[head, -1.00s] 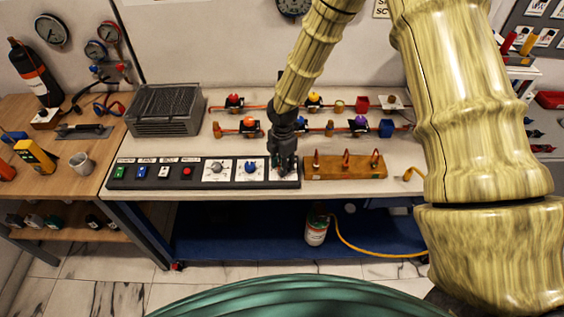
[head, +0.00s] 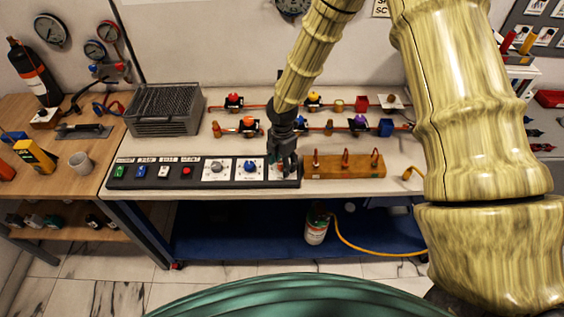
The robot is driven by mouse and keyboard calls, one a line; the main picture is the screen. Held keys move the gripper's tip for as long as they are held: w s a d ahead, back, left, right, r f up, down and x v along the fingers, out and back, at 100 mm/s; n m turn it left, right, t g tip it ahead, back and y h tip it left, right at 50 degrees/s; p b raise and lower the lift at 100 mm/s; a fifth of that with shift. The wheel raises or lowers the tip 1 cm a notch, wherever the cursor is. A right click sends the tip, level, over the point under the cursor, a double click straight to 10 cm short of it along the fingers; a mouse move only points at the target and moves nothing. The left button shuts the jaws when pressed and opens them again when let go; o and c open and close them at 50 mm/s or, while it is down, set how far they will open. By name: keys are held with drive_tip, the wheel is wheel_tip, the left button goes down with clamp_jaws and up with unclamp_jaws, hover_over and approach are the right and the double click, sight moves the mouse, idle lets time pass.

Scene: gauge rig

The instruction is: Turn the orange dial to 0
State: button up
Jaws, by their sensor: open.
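The dark control panel (head: 200,183) lies along the bench's front edge. It carries a grey dial (head: 217,164) and a blue dial (head: 250,166), each on a white plate. My gripper (head: 284,170) points down over the third white plate (head: 273,179) at the panel's right end. It is open, with its dark fingers low around that spot. The gripper hides most of this plate, and I cannot clearly make out the orange dial, its pointer or its scale there. I cannot tell whether the fingers touch a dial.
Green, blue, white and red switches (head: 187,171) sit on the panel's left half. A wooden block (head: 345,166) with copper hooks stands just right of my gripper. Pipes with coloured valves (head: 250,127) run behind it. A grey vented box (head: 166,110) stands back left.

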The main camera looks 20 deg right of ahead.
drive_tip(key=shift+r, duration=0.1)
wheel_tip(320, 180, up, 12)
idle(0.5)
idle(0.5)
